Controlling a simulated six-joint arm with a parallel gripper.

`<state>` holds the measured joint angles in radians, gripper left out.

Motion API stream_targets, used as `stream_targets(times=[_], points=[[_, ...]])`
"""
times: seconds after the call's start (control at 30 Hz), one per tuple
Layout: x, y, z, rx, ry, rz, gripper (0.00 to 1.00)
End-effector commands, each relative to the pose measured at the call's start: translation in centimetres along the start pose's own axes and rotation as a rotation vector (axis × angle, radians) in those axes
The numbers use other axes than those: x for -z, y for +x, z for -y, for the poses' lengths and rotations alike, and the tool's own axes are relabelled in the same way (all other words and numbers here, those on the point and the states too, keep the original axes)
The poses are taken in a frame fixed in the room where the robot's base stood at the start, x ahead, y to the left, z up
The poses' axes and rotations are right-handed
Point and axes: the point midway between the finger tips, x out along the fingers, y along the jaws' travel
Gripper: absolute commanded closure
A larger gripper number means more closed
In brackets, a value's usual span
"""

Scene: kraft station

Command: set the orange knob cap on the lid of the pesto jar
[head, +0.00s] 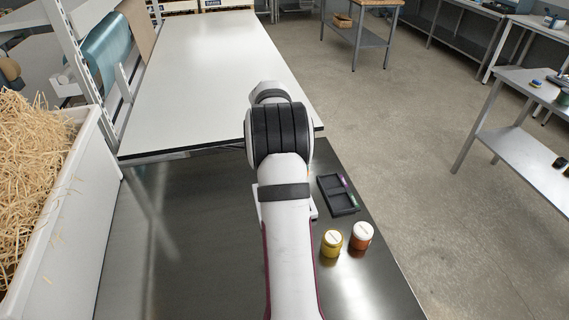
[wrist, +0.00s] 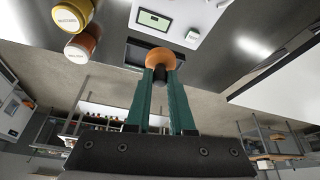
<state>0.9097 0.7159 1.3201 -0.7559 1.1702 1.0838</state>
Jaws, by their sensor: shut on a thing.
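My gripper (wrist: 160,75) has its green fingers shut on the orange knob cap (wrist: 158,56) in the wrist view. The cap is held at the fingertips, above the dark bench. In the head view my arm hides the gripper and most of the cap. Two lidded jars stand side by side: a yellow one (head: 331,243) and an orange-brown one (head: 362,236). They also show at the upper left of the wrist view, the yellow jar (wrist: 72,14) and the orange-brown jar (wrist: 80,46), apart from the gripper. I cannot pick out a pesto jar; the small labels are hard to read.
A white device with a green display (wrist: 155,20) is near the gripper. A bin of shredded straw (head: 75,215) stands left. The dark bench's left part (head: 190,240) is clear.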

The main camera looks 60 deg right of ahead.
Motion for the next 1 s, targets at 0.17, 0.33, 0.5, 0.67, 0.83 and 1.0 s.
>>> stream_targets(times=[0.17,0.33,0.5,0.67,0.83,1.0], points=[[-3.8,-3.0,0.3,0.004,-0.006,0.002,1.00],[-6.9,-5.0,0.4,0.002,-0.005,-0.001,1.00],[-7.7,-3.7,0.3,-0.001,-0.002,0.000,1.00],[-8.4,-1.8,0.3,-0.001,-0.002,0.000,1.00],[-9.0,-0.5,0.4,0.000,-0.002,0.000,1.00],[-9.2,0.0,0.4,0.001,0.000,0.000,1.00]])
